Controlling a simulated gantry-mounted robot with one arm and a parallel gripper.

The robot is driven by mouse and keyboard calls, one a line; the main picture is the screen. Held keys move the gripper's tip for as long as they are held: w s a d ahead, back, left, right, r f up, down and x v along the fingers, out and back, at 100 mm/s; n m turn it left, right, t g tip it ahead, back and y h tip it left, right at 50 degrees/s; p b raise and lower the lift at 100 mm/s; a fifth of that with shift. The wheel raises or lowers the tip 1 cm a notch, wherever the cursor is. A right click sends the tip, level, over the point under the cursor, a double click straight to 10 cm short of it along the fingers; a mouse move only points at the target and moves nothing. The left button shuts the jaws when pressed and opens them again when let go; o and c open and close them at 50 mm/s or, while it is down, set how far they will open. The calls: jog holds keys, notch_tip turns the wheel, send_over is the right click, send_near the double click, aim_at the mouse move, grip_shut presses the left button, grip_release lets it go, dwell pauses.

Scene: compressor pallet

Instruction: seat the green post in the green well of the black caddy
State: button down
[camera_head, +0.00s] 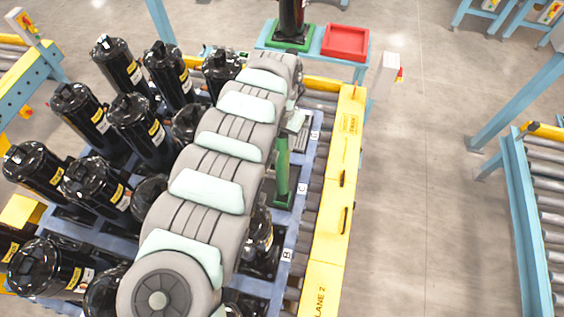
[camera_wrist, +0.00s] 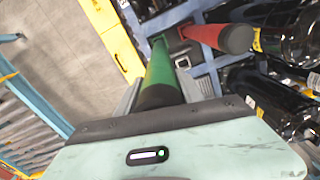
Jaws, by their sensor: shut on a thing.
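The green post (camera_head: 283,170) hangs upright below my gripper (camera_head: 292,128) at the right edge of the blue pallet, near the label C. In the wrist view, the green post (camera_wrist: 159,66) runs away from the camera, with a dark near end, between the two fingers of my gripper (camera_wrist: 162,92). My gripper is shut on it. Whether its far end touches anything is unclear.
A red post (camera_wrist: 232,38) stands close beside the green one in the wrist view. Several black compressors (camera_head: 140,128) crowd the pallet (camera_head: 282,262). A yellow rail (camera_head: 334,200) runs along its right side. A red tray (camera_head: 346,42) is at the back. Open floor lies right.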

notch_tip(320, 180, down, 12)
jog(key=b, duration=0.8)
jog(key=shift+r, duration=0.25)
jog(key=c, duration=0.7)
grip_release()
jog(key=shift+f, duration=0.2)
jog(key=shift+c, duration=0.2)
jog(key=shift+w+a+r, duration=0.1)
jog(key=shift+r, duration=0.5)
notch_tip(320, 180, up, 11)
jog(key=shift+r+b, duration=0.1)
jog(key=shift+b, duration=0.8)
